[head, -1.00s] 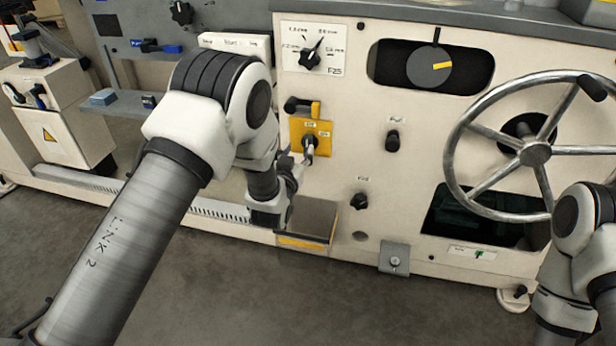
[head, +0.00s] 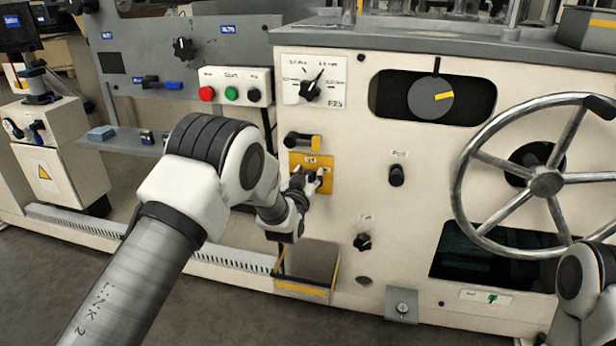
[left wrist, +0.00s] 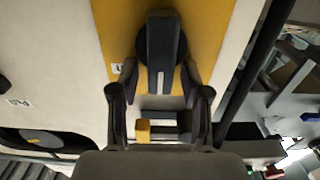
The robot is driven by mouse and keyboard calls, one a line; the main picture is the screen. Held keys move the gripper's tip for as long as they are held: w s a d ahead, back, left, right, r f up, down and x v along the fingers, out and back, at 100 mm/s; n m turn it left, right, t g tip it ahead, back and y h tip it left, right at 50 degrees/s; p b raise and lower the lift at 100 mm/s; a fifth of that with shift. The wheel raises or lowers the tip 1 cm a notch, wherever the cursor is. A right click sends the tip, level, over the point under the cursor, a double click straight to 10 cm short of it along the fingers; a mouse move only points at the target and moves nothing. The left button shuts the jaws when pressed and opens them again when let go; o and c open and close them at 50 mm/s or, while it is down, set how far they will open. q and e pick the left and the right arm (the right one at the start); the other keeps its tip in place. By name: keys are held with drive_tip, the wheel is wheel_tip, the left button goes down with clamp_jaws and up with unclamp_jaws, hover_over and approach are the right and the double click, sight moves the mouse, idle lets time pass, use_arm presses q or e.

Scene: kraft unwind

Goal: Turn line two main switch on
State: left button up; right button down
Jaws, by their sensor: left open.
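A black rotary switch handle with a white line sits on a yellow plate (head: 326,161) on the cream machine front. In the left wrist view the handle (left wrist: 161,50) stands upright in the picture on the yellow plate (left wrist: 215,25). My left gripper (head: 308,181) is at this plate. In the left wrist view its two fingers (left wrist: 159,70) are open, one on each side of the handle; I cannot tell whether they touch it. The gripper partly hides the handle and plate labels in the head view. My right arm shows at the right edge, but its gripper is out of view.
A box with red, green and black buttons (head: 233,87) is up left. A handwheel (head: 545,180) juts out at right. An open bin (head: 307,265) is below the gripper.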

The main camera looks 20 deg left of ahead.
use_arm(q)
clamp_jaws()
drive_tip(key=shift+s, duration=0.1)
